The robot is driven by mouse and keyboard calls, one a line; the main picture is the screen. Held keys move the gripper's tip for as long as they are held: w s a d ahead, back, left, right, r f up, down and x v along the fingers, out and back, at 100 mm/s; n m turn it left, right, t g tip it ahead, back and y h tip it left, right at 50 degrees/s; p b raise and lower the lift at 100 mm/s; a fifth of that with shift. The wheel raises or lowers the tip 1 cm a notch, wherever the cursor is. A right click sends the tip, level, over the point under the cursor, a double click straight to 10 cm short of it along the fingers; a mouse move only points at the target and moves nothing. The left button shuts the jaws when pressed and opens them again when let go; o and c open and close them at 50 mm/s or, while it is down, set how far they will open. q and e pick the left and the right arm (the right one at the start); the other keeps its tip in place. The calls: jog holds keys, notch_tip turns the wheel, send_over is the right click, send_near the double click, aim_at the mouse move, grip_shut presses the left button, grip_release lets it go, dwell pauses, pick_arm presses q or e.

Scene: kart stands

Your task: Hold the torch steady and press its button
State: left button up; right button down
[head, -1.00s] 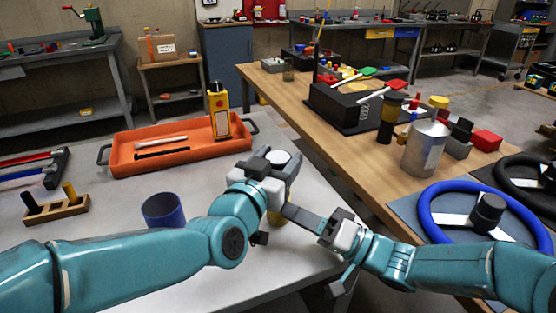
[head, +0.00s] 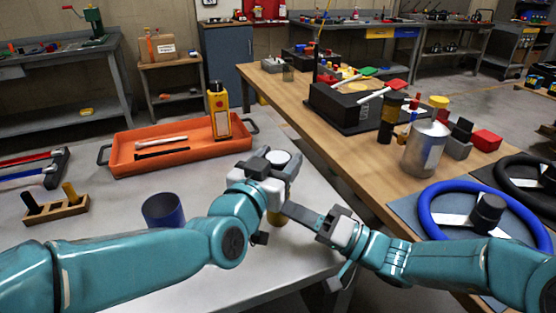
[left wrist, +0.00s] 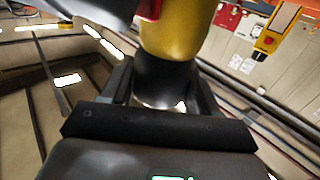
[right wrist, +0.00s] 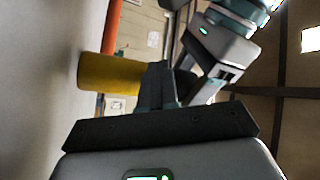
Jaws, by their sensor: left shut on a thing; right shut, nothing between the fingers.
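The torch is upright, with its pale round top (head: 278,157) showing in the jaws of my left gripper (head: 275,170) and a bit of yellow body below. My left gripper is shut on it, near the front right edge of the grey table. In the left wrist view the torch (left wrist: 172,40) is yellow with a black band between the fingers; a small red part (left wrist: 150,9) shows beside the yellow. My right gripper (head: 287,208) is shut and empty, its tips close beside the yellow body (right wrist: 108,73). Whether they touch, I cannot tell.
A blue cup (head: 163,210) stands left of the torch. Behind it is an orange tray (head: 182,161) with a yellow device (head: 218,112) and rods. A wooden holder (head: 55,210) is at the left. The wooden bench (head: 370,190) at right holds a blue steering wheel (head: 433,212) and a metal can (head: 424,150).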

dwell(0.4)
jog(key=shift+s+d, duration=0.15)
jog(key=shift+s, duration=0.25)
jog(key=shift+s+d, duration=0.35)
jog(key=shift+s, duration=0.6)
jog(key=shift+s+d, duration=0.4)
jog(key=shift+s, duration=0.5)
jog(key=shift+s+d, duration=0.35)
jog(key=shift+s, duration=0.6)
pick_arm(q)
jog(key=o, duration=1.3)
